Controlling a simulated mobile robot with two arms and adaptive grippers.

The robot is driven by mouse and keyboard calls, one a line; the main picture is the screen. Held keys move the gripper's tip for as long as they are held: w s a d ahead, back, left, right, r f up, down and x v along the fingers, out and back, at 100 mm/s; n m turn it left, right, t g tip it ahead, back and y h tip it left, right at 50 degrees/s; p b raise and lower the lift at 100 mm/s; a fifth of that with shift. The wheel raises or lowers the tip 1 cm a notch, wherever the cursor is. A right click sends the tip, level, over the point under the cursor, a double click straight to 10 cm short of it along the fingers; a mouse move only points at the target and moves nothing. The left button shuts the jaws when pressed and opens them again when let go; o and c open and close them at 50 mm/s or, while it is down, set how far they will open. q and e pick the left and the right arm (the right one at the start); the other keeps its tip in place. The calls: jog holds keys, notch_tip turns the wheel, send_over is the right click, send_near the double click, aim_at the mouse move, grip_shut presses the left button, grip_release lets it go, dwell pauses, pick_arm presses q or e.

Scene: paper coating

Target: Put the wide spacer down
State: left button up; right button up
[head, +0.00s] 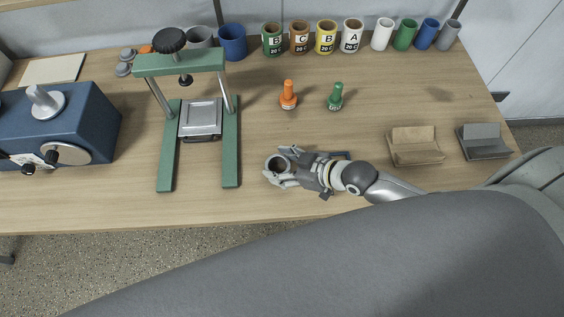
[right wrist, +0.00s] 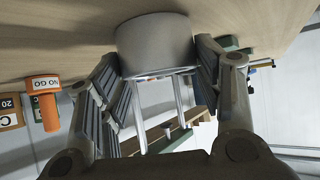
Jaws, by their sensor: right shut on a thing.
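The wide spacer (head: 276,163) is a short, wide grey ring with a dark opening facing up. In the right wrist view it is a plain grey cylinder (right wrist: 155,43) between the two fingers. My right gripper (head: 283,167) is shut on its sides, one finger on each side. It is over the front middle of the wooden table, right of the green press. The spacer is close to the tabletop; I cannot tell whether it touches. My left gripper is not in view.
The green press (head: 230,150) with a grey plate (head: 200,118) stands left. An orange gauge (head: 288,96) and a green gauge (head: 335,98) stand behind. Two angled blocks, tan (head: 415,146) and grey (head: 483,142), are right. Several cups line the back. Tabletop around the spacer is clear.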

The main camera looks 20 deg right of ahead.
jog(key=o, duration=1)
jog(key=shift+o, duration=0.2)
jog(key=shift+r, duration=0.1)
jog(key=v, duration=1.2)
jog(key=shift+b, duration=0.4)
